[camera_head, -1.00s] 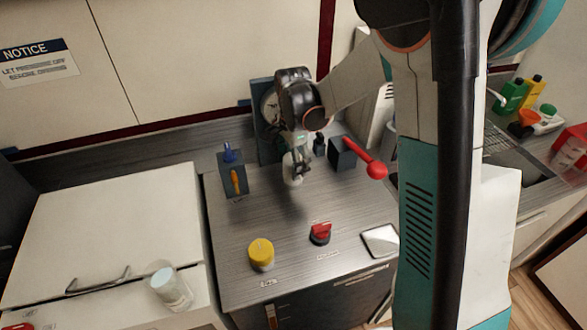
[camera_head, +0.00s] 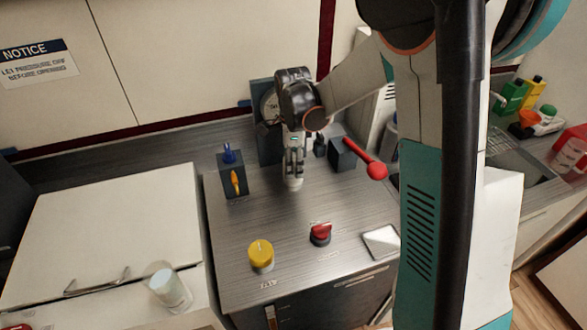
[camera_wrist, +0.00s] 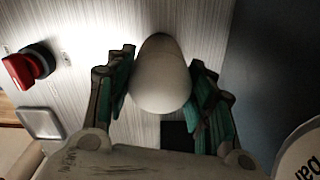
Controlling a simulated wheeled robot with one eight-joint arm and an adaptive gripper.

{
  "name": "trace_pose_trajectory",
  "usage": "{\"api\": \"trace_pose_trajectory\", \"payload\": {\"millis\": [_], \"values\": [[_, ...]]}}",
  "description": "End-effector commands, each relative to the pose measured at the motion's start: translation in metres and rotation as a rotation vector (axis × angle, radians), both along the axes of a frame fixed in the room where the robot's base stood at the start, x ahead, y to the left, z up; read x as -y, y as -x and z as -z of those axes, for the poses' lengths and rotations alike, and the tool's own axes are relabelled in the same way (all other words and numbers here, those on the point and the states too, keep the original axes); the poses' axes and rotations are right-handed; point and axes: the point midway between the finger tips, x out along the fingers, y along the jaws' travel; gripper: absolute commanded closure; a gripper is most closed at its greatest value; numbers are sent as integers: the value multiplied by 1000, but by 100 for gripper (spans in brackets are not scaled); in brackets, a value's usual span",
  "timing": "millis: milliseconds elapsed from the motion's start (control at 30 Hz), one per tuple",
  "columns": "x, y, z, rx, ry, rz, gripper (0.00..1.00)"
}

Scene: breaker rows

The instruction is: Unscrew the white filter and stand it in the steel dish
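The white filter (camera_head: 293,183) shows as a rounded white body just below my gripper (camera_head: 293,166), in front of a dark gauge panel. In the wrist view the filter (camera_wrist: 160,82) lies between the two green-padded fingers of my gripper (camera_wrist: 161,85), which appear to touch it on both sides. The filter's far end and any thread are hidden, so I cannot tell whether it is still attached. The steel dish (camera_head: 380,241) is a shallow square at the counter's front right, apart from the filter. It also shows at the left of the wrist view (camera_wrist: 40,122).
A red lever (camera_head: 375,170) sticks out right of the filter. A box with an orange handle (camera_head: 235,182) stands to its left. A yellow knob (camera_head: 261,254) and red switch (camera_head: 320,234) are in front. A clear cup (camera_head: 170,287) stands at lower left.

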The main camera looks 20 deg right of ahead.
Motion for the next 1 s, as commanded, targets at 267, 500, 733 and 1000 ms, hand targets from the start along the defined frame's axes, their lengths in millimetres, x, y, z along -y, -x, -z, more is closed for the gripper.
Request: {"api": "trace_pose_trajectory", "payload": {"millis": [267, 500, 733, 1000], "values": [[0, 0, 0, 0, 0, -51, 72], [0, 0, 1, 0, 0, -356, 72], [0, 0, 0, 1, 0, -656, 72], [0, 0, 0, 1, 0, -1010, 72]]}}
